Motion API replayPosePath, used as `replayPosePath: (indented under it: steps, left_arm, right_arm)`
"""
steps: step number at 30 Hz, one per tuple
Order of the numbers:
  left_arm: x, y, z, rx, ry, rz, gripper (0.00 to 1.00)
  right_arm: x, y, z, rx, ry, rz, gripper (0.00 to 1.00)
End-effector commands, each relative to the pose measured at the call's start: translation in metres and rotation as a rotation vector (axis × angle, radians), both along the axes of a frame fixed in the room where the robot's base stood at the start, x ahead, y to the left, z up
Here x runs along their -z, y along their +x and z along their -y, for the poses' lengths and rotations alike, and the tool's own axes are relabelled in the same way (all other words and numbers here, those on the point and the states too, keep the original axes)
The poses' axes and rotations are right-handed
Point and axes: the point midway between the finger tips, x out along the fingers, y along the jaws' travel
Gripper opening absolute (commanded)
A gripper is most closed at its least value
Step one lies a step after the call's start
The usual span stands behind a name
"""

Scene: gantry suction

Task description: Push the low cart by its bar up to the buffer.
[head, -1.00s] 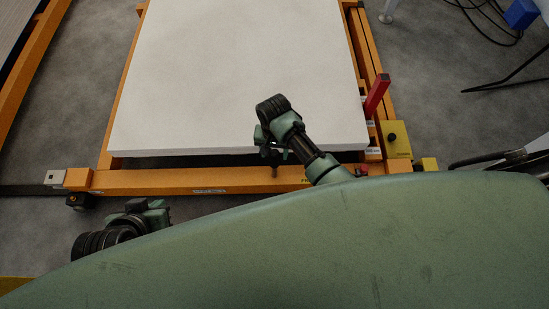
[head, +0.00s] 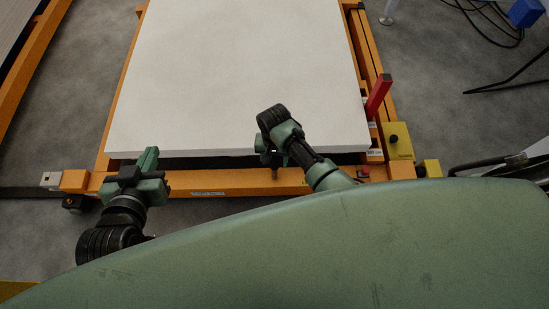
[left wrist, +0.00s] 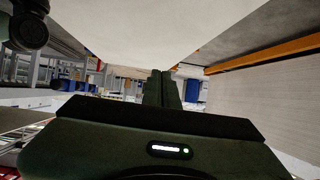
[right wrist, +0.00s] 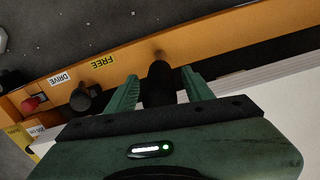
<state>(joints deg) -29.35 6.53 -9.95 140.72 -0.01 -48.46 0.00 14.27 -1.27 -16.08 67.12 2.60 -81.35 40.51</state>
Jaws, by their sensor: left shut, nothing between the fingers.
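The low orange frame (head: 235,181) carries a wide white slab (head: 240,80); I take this as the cart. Its front beam runs across the head view. My left gripper (head: 150,157) is shut and empty, over the left part of the front beam at the slab's near edge; its closed fingers show in the left wrist view (left wrist: 161,78). My right gripper (right wrist: 160,82) is open, its fingers on either side of a dark peg (right wrist: 158,88) standing on the orange beam. Whether they touch the peg is unclear. I cannot make out the buffer.
"FREE" and "DRIVE" labels, a dark knob (right wrist: 88,98) and a red button (right wrist: 31,104) sit along the beam. A red upright bar (head: 378,95) and a yellow box (head: 397,140) are at the slab's right. Black cables (head: 490,20) lie on the floor at upper right.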

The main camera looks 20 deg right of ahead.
Motion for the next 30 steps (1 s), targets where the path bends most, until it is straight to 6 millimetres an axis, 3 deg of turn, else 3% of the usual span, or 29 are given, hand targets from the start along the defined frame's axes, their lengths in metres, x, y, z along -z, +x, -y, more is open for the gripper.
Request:
replayPosePath:
  steps: [1,5,6,12,22,30]
  left_arm:
    - [0.0,0.0,0.0,0.0,0.0,0.0,0.0]
    - [0.0,0.0,0.0,0.0,0.0,-0.001,0.0]
    - [0.0,0.0,0.0,0.0,0.0,-0.002,0.0]
    - [0.003,-0.003,-0.001,-0.001,0.006,-0.025,0.0]
    - [0.04,-0.041,-0.017,-0.02,0.063,-0.277,0.0]
    - [0.051,-0.056,-0.022,-0.027,0.081,-0.357,0.0]
  right_arm:
    - [0.0,0.0,0.0,0.0,0.0,0.0,0.38]
    - [0.0,0.0,0.0,0.0,0.0,0.0,0.02]
    - [0.0,0.0,0.0,0.0,0.0,0.0,0.0]
    - [-0.001,0.0,-0.001,0.0,-0.001,0.0,0.0]
    - [-0.002,0.003,-0.009,-0.001,0.003,0.001,0.0]
    - [-0.001,0.004,-0.015,-0.003,0.01,0.006,0.0]
